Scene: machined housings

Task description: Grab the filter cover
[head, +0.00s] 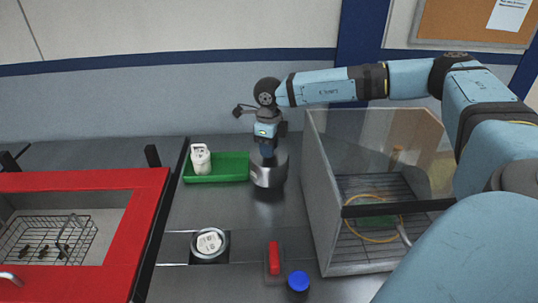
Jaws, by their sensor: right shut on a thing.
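The filter cover appears to be the grey metal cylinder (268,173) near the back of the bench, in the middle of the head view. My right gripper (267,153) points down from above and is shut on its top. The fingertips are partly hidden at the cover's top. A dark patch shows below the cover; I cannot tell whether it touches the bench. A round metal part (210,243) with a pale face sits nearer on the bench. My left gripper is not in view.
A green tray (228,179) with a white bottle (200,158) is just left of the cover. A clear-walled bin (325,225) with a yellow loop stands to the right. A red-framed basin (148,205) is at left. A red-handled item (273,257) and a blue-capped container (298,282) stand in front.

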